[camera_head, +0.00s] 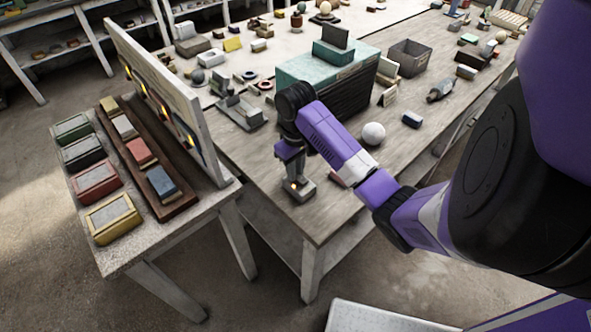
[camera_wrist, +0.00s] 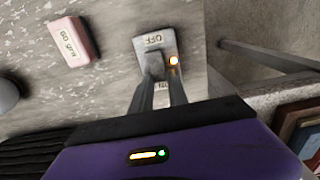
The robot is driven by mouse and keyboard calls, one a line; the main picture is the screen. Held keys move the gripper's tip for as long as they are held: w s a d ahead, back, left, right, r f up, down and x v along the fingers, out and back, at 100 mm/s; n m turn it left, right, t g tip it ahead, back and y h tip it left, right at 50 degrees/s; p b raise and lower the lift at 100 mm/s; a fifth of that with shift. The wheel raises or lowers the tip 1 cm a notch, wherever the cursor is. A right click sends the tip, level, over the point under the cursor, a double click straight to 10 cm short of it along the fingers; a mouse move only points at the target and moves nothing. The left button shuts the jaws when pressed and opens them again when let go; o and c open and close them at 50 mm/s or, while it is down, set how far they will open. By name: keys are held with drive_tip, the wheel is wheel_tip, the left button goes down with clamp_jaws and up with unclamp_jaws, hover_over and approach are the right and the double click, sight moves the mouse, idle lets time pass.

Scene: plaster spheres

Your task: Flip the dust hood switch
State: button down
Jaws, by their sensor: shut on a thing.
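The dust hood switch (camera_head: 299,190) is a small grey box near the front corner of the long table. In the wrist view the switch (camera_wrist: 144,44) shows an "OFF" label at its far end, a lit orange lamp on its right side and a dark lever (camera_wrist: 154,63) in the middle. Another label at its near end is partly hidden by my fingers. My gripper (camera_head: 295,178) points down over the switch. In the wrist view my gripper (camera_wrist: 160,85) has its fingers shut on the lever.
A pink labelled block (camera_wrist: 72,41) lies left of the switch in the wrist view. On the long table stand a white sphere (camera_head: 373,134), a teal-topped crate (camera_head: 345,92) and several small objects. A lower side table (camera_head: 150,250) holds coloured boxes and an upright panel (camera_head: 160,95).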

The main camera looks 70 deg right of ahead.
drive_tip(key=shift+w+a+r+t+h+p, duration=0.1)
drive_tip(key=shift+w+r+t+h+p, duration=0.2)
drive_tip(key=shift+w+r+t+p, duration=0.35)
drive_tip(key=shift+s+a+f+t, duration=0.35)
drive_tip(key=shift+s+f+t, duration=0.1)
drive_tip(key=shift+s+f, duration=0.2)
drive_tip(key=shift+s+a+t+h, duration=0.1)
drive_tip(key=shift+s+t+h, duration=0.15)
drive_tip(key=shift+t+h, duration=0.3)
drive_tip(key=shift+s+r+t+h+b, duration=0.1)
drive_tip(key=shift+s+t+h+b, duration=0.1)
drive_tip(key=shift+t+h+b, duration=0.1)
drive_tip(key=c, duration=1.3)
unclamp_jaws()
drive_tip(key=shift+r, duration=0.15)
drive_tip(key=shift+d, duration=0.2)
